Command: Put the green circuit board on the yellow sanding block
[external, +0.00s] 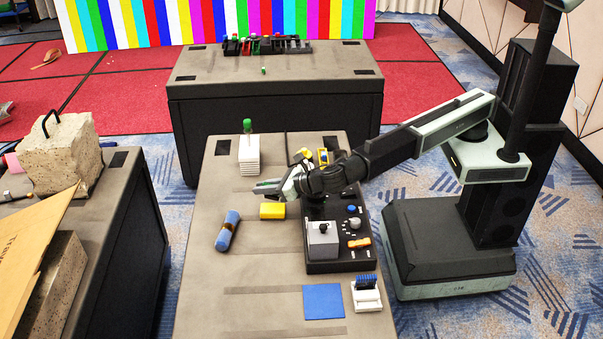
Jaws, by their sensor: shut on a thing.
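The yellow sanding block (272,211) lies on the grey table, left of the dark tray. My gripper (272,187) is above and just behind the block in the picture, pointing left. It is shut on the green circuit board (266,183), which shows only as a thin green strip, nearly edge-on, at the fingertips. The board is apart from the block, with a small gap between them in the picture. The jaws hide part of the board.
A white stack (248,156) with a green-topped item stands behind. The dark tray (337,266) of parts is on the right. A blue square (323,302) and a white rack (366,296) are in front.

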